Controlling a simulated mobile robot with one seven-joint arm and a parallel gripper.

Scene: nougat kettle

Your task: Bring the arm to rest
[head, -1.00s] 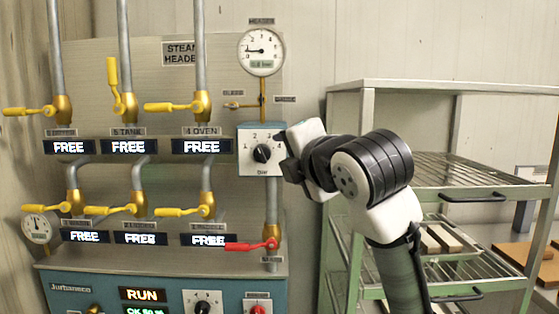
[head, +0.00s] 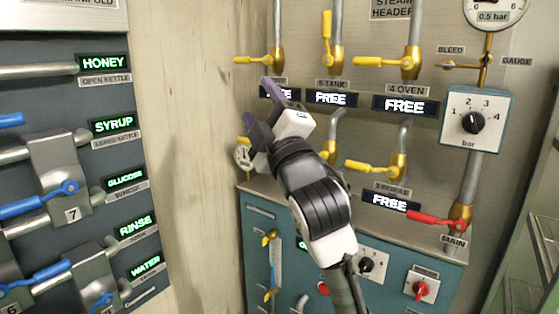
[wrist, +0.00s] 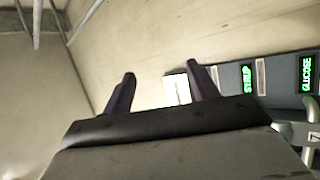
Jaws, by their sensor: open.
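My gripper (head: 262,108) is at the end of my raised arm, in front of the left part of the steam header panel (head: 452,25) in the head view. Its dark fingers point up and left. In the wrist view my gripper (wrist: 158,88) shows two fingers spread apart with nothing between them. Behind them are a pale wall (wrist: 150,45) and part of the manifold panel. My arm hides some valves and labels on the steam panel.
The manifold panel (head: 90,95) with blue-handled valves (head: 45,200) stands at the left. The steam panel has yellow levers (head: 380,62), a red lever (head: 433,217) and a pressure dial (head: 472,123). A shelf rack (head: 535,240) is at the far right.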

